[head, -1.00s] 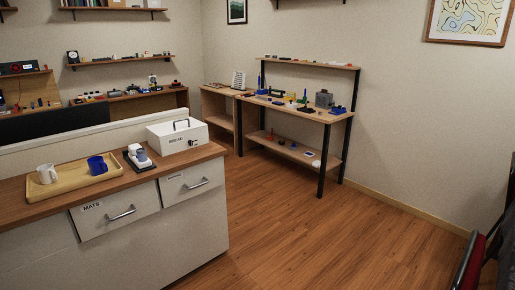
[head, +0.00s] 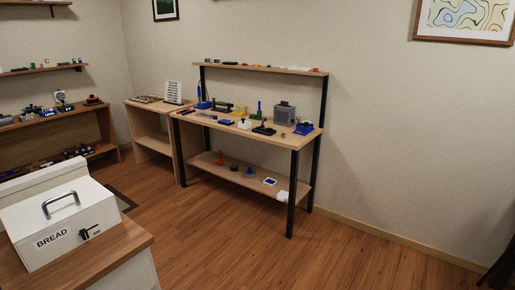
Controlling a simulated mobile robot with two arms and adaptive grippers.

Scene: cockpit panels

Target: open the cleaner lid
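A grey box-shaped device (head: 285,115) stands at the back right of the workbench top in the head view. It may be the cleaner, but it is too small to be sure, and I cannot make out its lid. Neither of my grippers is in view.
The wooden workbench (head: 207,118) has black legs, an upper shelf (head: 262,69) and a lower shelf (head: 212,172). A white BREAD box (head: 62,222) sits on the counter (head: 128,245) at lower left. Open wooden floor (head: 225,240) lies before the bench.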

